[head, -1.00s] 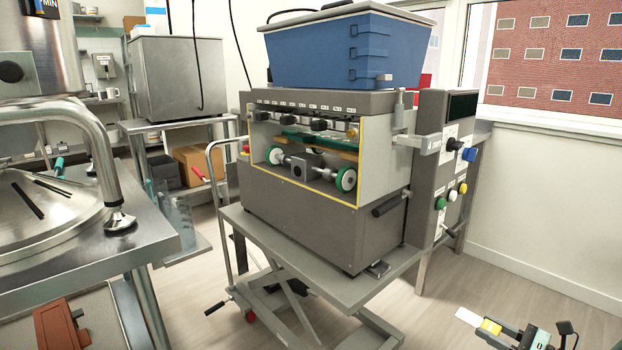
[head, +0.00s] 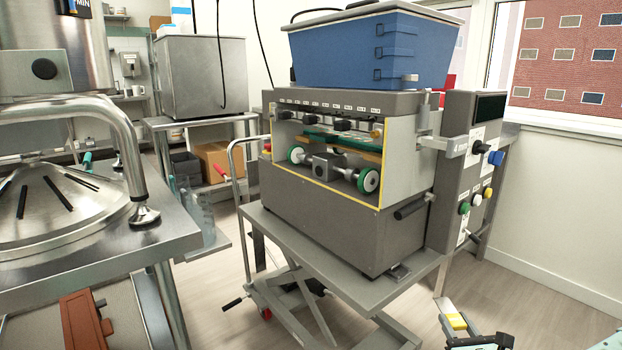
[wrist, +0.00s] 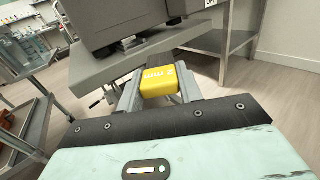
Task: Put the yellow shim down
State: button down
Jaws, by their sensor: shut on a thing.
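The yellow shim (wrist: 158,80), marked "2 mm", sits between the two fingers of my gripper (wrist: 160,88) in the wrist view. My gripper is shut on it. In the head view the yellow shim (head: 456,321) and my gripper (head: 458,326) show at the bottom edge, to the right of the middle. The shim is held in the air, in front of the lift table's front right corner and apart from it.
The depositor (head: 330,225) with a blue hopper (head: 365,55) stands on a grey lift table (head: 345,275). Its control panel (head: 465,180) is on the right. A steel table (head: 100,245) with a round lid is at left. Floor is free at right.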

jog(key=shift+s+a+r+m+h+p, duration=0.2)
jog(key=shift+a+m+h+p, duration=0.15)
jog(key=shift+a+h, duration=0.15)
jog(key=s+r+p, duration=0.8)
jog(key=r+p, duration=0.2)
jog(key=p, duration=0.4)
jog(key=shift+s+r, duration=0.3)
jog(key=shift+s, duration=0.1)
